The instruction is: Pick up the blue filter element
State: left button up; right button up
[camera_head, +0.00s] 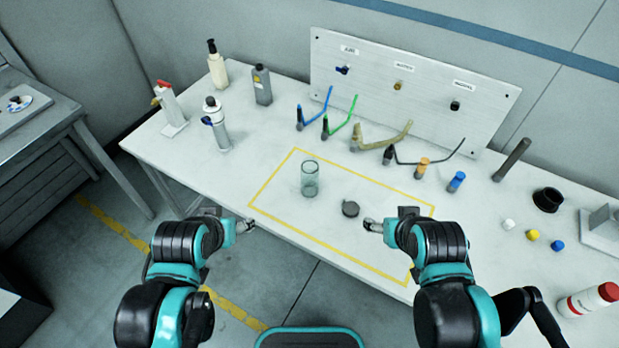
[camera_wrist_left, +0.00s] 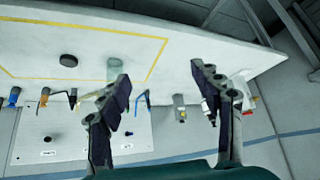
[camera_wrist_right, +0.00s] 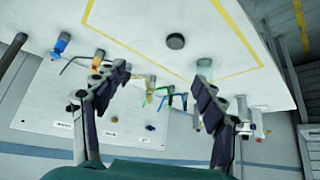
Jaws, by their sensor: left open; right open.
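The blue filter element (camera_head: 456,182) stands upright on the right part of the table, just right of an orange element (camera_head: 424,168). It also shows in the left wrist view (camera_wrist_left: 14,96) and at the upper left of the right wrist view (camera_wrist_right: 60,44). My right gripper (camera_head: 370,225) is open and empty near the front of the yellow outline, to the front left of the blue element and apart from it. My left gripper (camera_head: 248,226) is open and empty near the table's front edge, far to the left of it.
A clear glass cylinder (camera_head: 310,179) and a dark round cap (camera_head: 350,208) stand inside the yellow outline (camera_head: 270,217). Bent tubes with fittings (camera_head: 398,138) lie behind, before a labelled panel (camera_head: 330,90). Small white, yellow and blue caps (camera_head: 533,234) and a red-capped bottle (camera_head: 590,300) are at right.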

aim_at(557, 246)
jog(key=z, duration=2.15)
jog(key=i+l, duration=0.8)
jog(key=i+l+u, duration=0.05)
jog(key=l, duration=0.05)
